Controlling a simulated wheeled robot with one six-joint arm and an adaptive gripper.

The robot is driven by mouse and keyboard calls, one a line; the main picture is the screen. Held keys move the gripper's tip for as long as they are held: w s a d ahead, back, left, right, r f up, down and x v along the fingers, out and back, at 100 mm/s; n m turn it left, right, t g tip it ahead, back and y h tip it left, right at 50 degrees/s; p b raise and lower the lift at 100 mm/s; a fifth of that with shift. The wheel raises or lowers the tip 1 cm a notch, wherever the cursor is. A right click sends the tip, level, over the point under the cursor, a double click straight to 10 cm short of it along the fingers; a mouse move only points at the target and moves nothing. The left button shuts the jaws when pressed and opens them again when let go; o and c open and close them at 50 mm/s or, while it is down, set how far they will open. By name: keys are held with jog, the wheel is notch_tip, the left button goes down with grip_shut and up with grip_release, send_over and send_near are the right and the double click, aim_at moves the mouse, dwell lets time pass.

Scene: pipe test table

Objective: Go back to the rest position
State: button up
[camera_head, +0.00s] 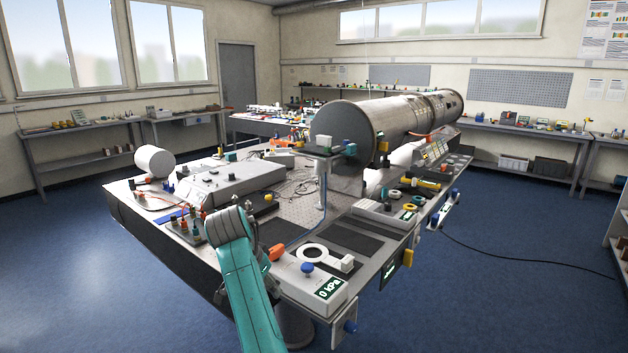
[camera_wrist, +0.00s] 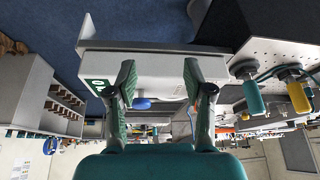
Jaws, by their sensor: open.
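My gripper (camera_wrist: 158,72) shows in the wrist view with its two green fingers spread apart and nothing between them. In the head view my teal arm rises at the near edge of the test table (camera_head: 283,207), and my gripper cannot be made out there. The wrist view looks upside down. Beyond the fingers it shows a pale box with a green label (camera_wrist: 98,86) and a blue knob (camera_wrist: 141,104). A gap to the fingers cannot be judged.
A large metal pipe (camera_head: 375,125) lies along the table's back right. A gauge box reading 0 kPa (camera_head: 328,290) with a blue knob sits at the near corner. A grey control box (camera_head: 230,183) and red-topped fittings (camera_head: 184,226) stand at left. Blue floor is open around.

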jog(key=s+d+f+n+t, duration=0.15)
jog(key=d+f, duration=0.25)
jog(key=f, duration=0.5)
jog(key=s+d+f+y, duration=0.1)
jog(key=s+d+f, duration=0.25)
jog(key=f, duration=0.45)
jog(key=s+d+f+n+t, duration=0.15)
jog(key=d+f, duration=0.25)
jog(key=f, duration=0.5)
jog(key=s+d+f+n+t+y, duration=0.1)
jog(key=s+d+f, duration=0.4)
jog(key=s, duration=0.3)
jog(key=s+d+f+t+y, duration=0.1)
jog(key=s+d+f, duration=0.3)
jog(key=s+f, duration=0.3)
jog(key=s+d+r+n+t, duration=0.1)
jog(key=s+d+r, duration=0.2)
jog(key=s, duration=0.8)
jog(key=s+d+r+t, duration=0.15)
jog(key=s+d, duration=0.25)
jog(key=s, duration=0.7)
jog(key=s+d+r+t, duration=0.2)
jog(key=s+r+t, duration=0.1)
jog(key=s+r, duration=1.4)
notch_tip(320, 180, up, 2)
jog(key=shift+d+r+n+h, duration=0.2)
jog(key=shift+d+n+h, duration=0.2)
